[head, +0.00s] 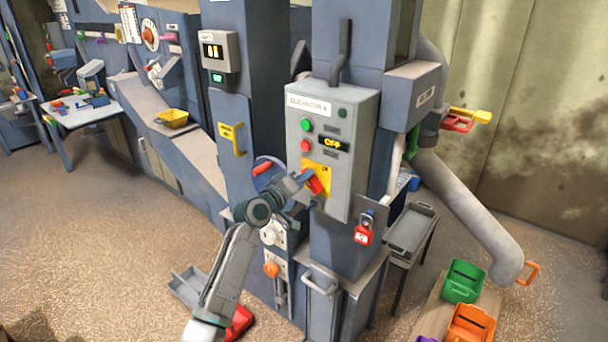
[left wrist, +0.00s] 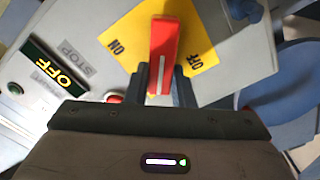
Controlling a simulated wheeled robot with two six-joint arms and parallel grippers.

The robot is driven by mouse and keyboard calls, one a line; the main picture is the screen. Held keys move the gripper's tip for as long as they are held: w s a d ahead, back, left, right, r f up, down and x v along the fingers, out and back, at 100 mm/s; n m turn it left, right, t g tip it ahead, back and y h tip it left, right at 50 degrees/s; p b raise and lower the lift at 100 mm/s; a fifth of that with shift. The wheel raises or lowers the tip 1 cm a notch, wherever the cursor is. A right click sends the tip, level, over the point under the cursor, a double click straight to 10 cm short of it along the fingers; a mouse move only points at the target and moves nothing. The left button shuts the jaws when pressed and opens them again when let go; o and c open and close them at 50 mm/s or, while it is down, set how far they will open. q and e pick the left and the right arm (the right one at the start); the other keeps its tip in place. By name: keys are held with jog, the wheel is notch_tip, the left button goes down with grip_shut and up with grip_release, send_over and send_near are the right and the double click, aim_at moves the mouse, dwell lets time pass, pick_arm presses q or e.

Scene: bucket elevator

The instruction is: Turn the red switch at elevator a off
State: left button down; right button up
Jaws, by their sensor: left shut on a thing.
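The red switch (head: 314,186) is a lever on a yellow plate (head: 318,167) on the grey control box labelled Elevator A (head: 362,120). In the left wrist view the red lever (left wrist: 168,38) stands on the yellow plate (left wrist: 205,45), with the printed ON to its left and OFF to its right. My left gripper (head: 307,182) is at the plate, its two dark fingers (left wrist: 163,85) shut on the lever from both sides. The box's small display (head: 334,145) reads OFF, also in the left wrist view (left wrist: 60,74). My right gripper is not in view.
Green (head: 305,125) and red (head: 305,146) buttons sit above the switch. A red padlock (head: 363,236) hangs below right of the box. A handwheel with a red grip (head: 262,168) is close left of my gripper. Colored bins (head: 463,282) stand at lower right.

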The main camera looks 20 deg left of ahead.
pick_arm(q)
jog(key=shift+a+f+n+p, duration=0.15)
jog(key=shift+n+p, duration=0.4)
jog(key=shift+n, duration=0.7)
jog(key=shift+f+n+p, duration=0.25)
jog(key=shift+n+p, duration=0.3)
jog(key=shift+n, duration=0.65)
jog(key=shift+a+f+n+p, duration=0.15)
jog(key=shift+n+p, duration=0.4)
jog(key=shift+n, duration=0.7)
jog(key=shift+d+f, duration=0.1)
jog(key=c, duration=1.2)
grip_release()
jog(key=shift+w, duration=0.1)
jog(key=shift+c, duration=0.2)
jog(key=b+v, duration=0.2)
jog(key=v, duration=0.8)
jog(key=shift+s, duration=0.4)
